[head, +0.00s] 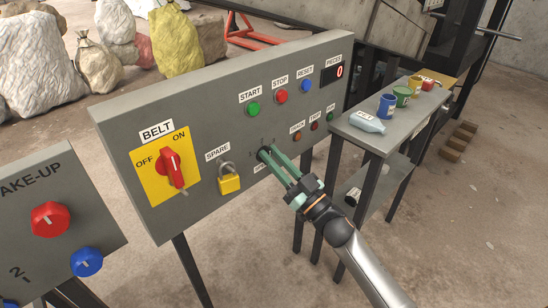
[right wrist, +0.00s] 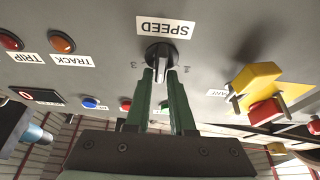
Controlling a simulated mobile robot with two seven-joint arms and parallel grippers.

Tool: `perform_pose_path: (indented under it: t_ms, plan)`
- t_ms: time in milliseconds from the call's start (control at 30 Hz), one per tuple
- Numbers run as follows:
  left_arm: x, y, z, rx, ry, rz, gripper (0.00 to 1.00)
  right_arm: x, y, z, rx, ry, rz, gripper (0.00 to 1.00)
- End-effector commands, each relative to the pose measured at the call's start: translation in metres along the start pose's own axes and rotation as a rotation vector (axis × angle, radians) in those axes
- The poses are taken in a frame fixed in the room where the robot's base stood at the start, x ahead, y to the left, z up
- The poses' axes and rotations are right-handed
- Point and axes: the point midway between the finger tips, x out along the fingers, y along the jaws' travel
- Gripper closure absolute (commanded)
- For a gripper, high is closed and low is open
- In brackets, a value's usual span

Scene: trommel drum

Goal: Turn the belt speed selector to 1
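The belt speed selector is a black knob (right wrist: 160,53) under an upside-down SPEED label in the right wrist view. A digit 3 shows to its left and another mark to its right. My right gripper (head: 267,152) reaches the lower middle of the grey panel from the lower right. In the right wrist view its two green fingertips (right wrist: 160,76) lie on either side of the knob's narrow grip and look closed on it. The fingers hide part of the knob, so I cannot read its setting. In the head view they cover most of it. My left gripper is not in view.
The grey panel (head: 210,100) also carries a red BELT switch (head: 173,165), a yellow padlock (head: 229,184) under SPARE, and START, STOP and RESET buttons. A side table (head: 375,137) with cups stands to the right. Another panel (head: 35,190) stands at the lower left.

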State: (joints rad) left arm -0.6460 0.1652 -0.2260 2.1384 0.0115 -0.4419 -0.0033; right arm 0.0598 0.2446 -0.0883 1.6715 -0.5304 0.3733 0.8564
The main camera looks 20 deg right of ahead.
Motion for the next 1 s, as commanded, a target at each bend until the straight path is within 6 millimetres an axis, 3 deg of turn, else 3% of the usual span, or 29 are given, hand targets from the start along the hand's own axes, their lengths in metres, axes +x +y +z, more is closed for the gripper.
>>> perform_pose_path:
  t_ms: [167, 700, 1000]
  plan:
    - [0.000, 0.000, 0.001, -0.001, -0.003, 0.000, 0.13, 0.000, 0.000, 0.000, 0.000, 0.000, 0.000, 1.00]
    - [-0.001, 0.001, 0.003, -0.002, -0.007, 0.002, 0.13, 0.000, 0.000, 0.000, -0.008, 0.000, -0.004, 1.00]
    - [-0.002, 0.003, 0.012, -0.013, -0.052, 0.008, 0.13, 0.000, 0.000, -0.001, -0.118, 0.000, -0.050, 1.00]
